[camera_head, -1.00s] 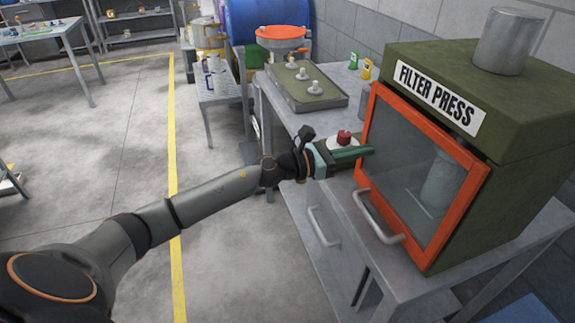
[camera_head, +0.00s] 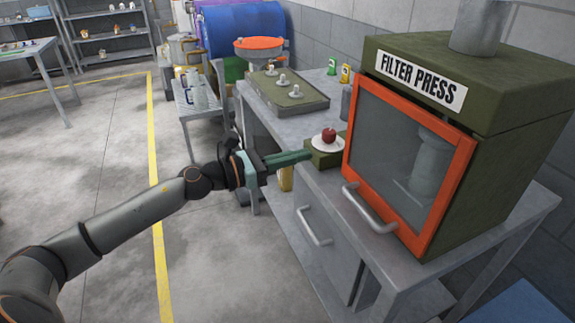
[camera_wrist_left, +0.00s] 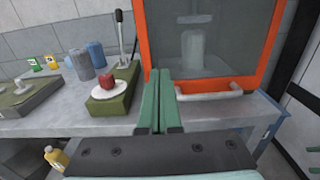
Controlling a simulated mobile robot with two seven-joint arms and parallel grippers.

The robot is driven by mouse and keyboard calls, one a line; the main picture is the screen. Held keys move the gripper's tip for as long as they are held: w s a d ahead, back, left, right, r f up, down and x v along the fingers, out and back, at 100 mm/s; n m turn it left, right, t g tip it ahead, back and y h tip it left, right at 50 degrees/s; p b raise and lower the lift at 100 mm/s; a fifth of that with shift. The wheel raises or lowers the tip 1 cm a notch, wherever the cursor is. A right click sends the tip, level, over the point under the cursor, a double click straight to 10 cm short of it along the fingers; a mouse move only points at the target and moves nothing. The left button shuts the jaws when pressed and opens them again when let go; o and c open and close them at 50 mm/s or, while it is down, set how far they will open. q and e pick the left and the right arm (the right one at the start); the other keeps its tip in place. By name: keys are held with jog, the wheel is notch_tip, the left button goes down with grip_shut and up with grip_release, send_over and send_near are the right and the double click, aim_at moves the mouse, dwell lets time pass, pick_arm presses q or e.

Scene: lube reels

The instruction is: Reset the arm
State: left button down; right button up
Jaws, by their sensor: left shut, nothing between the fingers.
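My left arm reaches in from the left of the head view. Its gripper (camera_head: 308,155) has green fingers pressed together with nothing between them. The fingertips are in the air beside the front edge of the bench, just left of a red knob (camera_head: 329,135) on a white disc. In the left wrist view the shut fingers (camera_wrist_left: 165,75) point toward the filter press. The filter press (camera_head: 500,95) is a green box with an orange-framed glass door (camera_head: 350,140), which looks shut. My right gripper is not in view.
The metal bench (camera_head: 320,185) carries the press, the green knob base (camera_head: 325,155) and a tray (camera_head: 285,100) with several small fittings. A yellow bottle (camera_wrist_left: 55,157) is below the bench. Open floor (camera_head: 100,190) lies left.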

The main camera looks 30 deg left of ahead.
pick_arm(q)
jog(key=shift+v, duration=0.95)
jog(key=s+d+f+n+t+y+p, duration=0.1)
jog(key=s+f+n+y, duration=0.2)
jog(key=f+n, duration=0.7)
jog(key=s+d+f+n+t+y+p, duration=0.1)
jog(key=s+d+f+n+y+p, duration=0.15)
jog(key=f+n, duration=0.7)
jog(key=s+d+f+n+g+y, duration=0.1)
jog(key=s+d+f+n+g, duration=0.2)
jog(key=s+f+n, duration=0.3)
jog(key=s+d+f+n+g+y+p, duration=0.1)
jog(key=s+f+n, duration=0.5)
jog(key=s+n, duration=0.7)
jog(key=d+n+g+y, duration=0.1)
jog(key=d+n+g, duration=0.1)
jog(key=n+g, duration=0.1)
jog(key=shift+f, duration=0.15)
